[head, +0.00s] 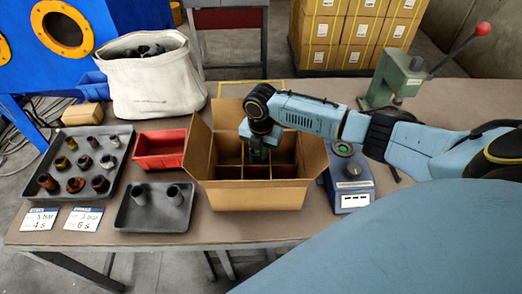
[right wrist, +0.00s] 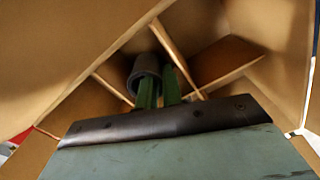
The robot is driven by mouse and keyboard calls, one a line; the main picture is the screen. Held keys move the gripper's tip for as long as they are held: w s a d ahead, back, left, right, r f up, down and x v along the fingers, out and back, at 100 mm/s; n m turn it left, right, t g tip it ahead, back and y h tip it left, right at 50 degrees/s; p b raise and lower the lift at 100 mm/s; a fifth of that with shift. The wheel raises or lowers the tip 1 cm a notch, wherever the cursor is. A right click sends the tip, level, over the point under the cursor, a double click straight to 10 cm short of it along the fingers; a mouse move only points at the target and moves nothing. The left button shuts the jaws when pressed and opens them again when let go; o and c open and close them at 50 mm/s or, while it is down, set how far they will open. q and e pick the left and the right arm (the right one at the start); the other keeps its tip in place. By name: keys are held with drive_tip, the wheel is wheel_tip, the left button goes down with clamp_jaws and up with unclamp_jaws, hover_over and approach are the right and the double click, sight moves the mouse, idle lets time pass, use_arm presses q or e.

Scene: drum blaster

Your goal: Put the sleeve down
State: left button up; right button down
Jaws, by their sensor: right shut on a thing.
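My right gripper (head: 259,154) reaches down into an open cardboard box (head: 255,197) with dividers. In the right wrist view its green fingers (right wrist: 159,88) are shut on a dark grey sleeve (right wrist: 146,68). The sleeve sits at the fingertips among the dividers, inside one compartment or just above it; I cannot tell if it touches the bottom. In the head view the sleeve is hidden by the gripper and the box. My left gripper is not in view.
Left of the box are a red bin (head: 160,150), a grey tray (head: 150,222) with two dark sleeves, and a larger tray (head: 62,198) of several sleeves. A blue device (head: 350,180) stands close on the right. A canvas bag (head: 155,85) and a green press (head: 393,80) stand behind.

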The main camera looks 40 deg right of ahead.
drive_tip(key=shift+f, duration=0.2)
drive_tip(key=c, duration=1.8)
unclamp_jaws()
drive_tip(key=shift+c, duration=0.2)
wheel_tip(320, 180, up, 13)
drive_tip(key=p, duration=0.1)
drive_tip(key=shift+r+p, duration=0.1)
drive_tip(key=shift+p, duration=0.2)
